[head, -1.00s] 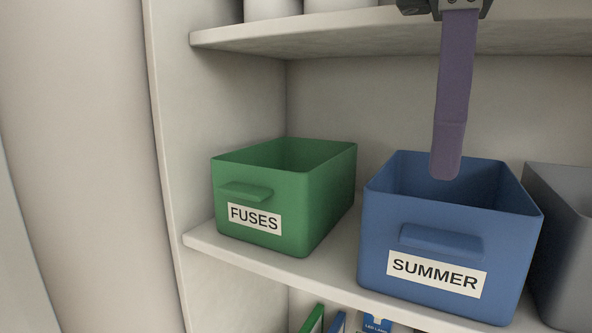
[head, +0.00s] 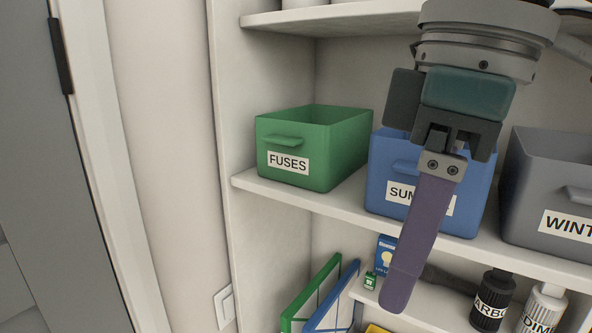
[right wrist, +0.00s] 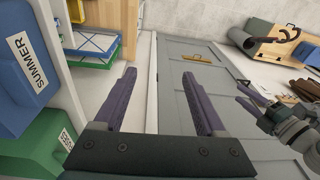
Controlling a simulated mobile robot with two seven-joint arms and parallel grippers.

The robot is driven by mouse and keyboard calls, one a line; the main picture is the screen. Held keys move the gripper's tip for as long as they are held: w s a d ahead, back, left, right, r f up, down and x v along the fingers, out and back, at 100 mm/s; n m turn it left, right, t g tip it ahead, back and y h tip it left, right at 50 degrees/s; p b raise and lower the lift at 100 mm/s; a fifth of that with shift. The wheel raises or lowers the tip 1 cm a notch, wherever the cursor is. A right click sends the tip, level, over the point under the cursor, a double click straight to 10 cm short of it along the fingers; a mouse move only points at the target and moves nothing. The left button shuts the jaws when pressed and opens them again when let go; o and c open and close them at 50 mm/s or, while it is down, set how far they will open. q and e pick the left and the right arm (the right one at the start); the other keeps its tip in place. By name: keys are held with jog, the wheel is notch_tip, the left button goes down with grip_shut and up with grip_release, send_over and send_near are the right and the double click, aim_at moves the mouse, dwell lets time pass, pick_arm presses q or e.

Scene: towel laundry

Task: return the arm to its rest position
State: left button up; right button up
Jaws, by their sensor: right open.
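My right gripper (head: 397,296) hangs in front of the shelves in the head view, its purple fingers pointing down and seen side-on. In the right wrist view its two fingers (right wrist: 158,76) stand apart with nothing between them. Behind it, the blue SUMMER bin (head: 383,172) stands on the shelf, partly covered by the gripper. My left gripper (right wrist: 262,104) appears at the right edge of the right wrist view, small and at an angle; its opening is unclear. It is outside the head view.
A green FUSES bin (head: 345,150) and a grey WINTER bin (head: 528,200) flank the blue bin on the shelf (head: 340,214). Bottles (head: 492,300) and small boxes stand on the lower shelf.

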jog(key=s+a+f+m+t+y, duration=0.2)
jog(key=s+a+f+m+y, duration=0.15)
jog(key=s+f, duration=0.5)
jog(key=s+d+f+m+h, duration=0.2)
jog(key=s+d+f+m, duration=0.1)
jog(key=d, duration=0.3)
jog(key=s+d+f+m+t+h, duration=0.1)
jog(key=s+d+f+m+h, duration=0.1)
jog(key=d, duration=0.4)
jog(key=s+f+m, duration=0.1)
jog(key=s+f, duration=0.1)
jog(key=shift+s+d, duration=0.15)
jog(key=shift+s, duration=0.15)
jog(key=shift+h, duration=0.25)
